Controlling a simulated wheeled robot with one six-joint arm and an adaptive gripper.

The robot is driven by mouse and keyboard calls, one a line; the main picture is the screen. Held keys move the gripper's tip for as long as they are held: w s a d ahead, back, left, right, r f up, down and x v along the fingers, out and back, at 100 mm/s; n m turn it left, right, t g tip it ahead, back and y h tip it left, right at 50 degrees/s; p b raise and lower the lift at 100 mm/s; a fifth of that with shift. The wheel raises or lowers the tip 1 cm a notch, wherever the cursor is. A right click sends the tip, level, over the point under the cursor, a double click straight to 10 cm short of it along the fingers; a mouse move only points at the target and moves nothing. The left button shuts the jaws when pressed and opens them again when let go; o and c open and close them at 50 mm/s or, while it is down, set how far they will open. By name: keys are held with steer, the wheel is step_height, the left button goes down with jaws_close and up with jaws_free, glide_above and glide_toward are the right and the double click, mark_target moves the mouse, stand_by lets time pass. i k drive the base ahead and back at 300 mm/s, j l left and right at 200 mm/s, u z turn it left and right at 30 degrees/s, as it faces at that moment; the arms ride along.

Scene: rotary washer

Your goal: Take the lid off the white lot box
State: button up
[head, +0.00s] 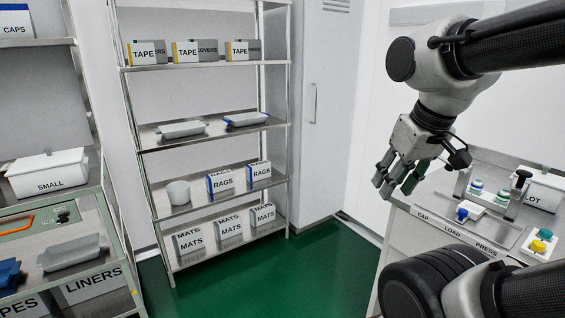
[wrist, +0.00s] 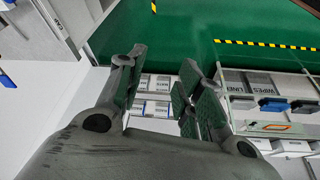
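The white lot box (head: 543,192), marked LOT, stands at the back of the bench on the right in the head view. Its top, with the lid (head: 541,171), appears closed; a small grey piece shows on top. A black-knobbed lever hides part of its left side. My gripper (head: 397,184) hangs in the air left of the bench, well apart from the box, fingers pointing down. In the wrist view my gripper (wrist: 163,65) is open, with nothing between its fingers. The lot box is not in the wrist view.
The bench front (head: 440,232) carries CAP, LOAD and PRESS labels. On it are a blue-knobbed block (head: 468,211), a yellow-buttoned block (head: 540,243), a rack with vials (head: 489,193) and the lever (head: 521,179). A shelf rack (head: 212,133) stands mid-left. Green floor (head: 300,265) is clear.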

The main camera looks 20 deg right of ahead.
mark_target(543, 178)
steer(key=i+z, duration=0.15)
steer(key=z, duration=0.3)
steer(key=i+z, duration=0.2)
steer(key=z, duration=0.25)
steer(key=i+j+z, duration=0.15)
steer(key=z, duration=0.3)
steer(key=i+z, duration=0.2)
steer(key=z, duration=0.15)
steer(key=i+j+z, duration=0.15)
steer(key=z, duration=0.25)
steer(key=i+j+z, duration=0.15)
steer(key=z, duration=0.2)
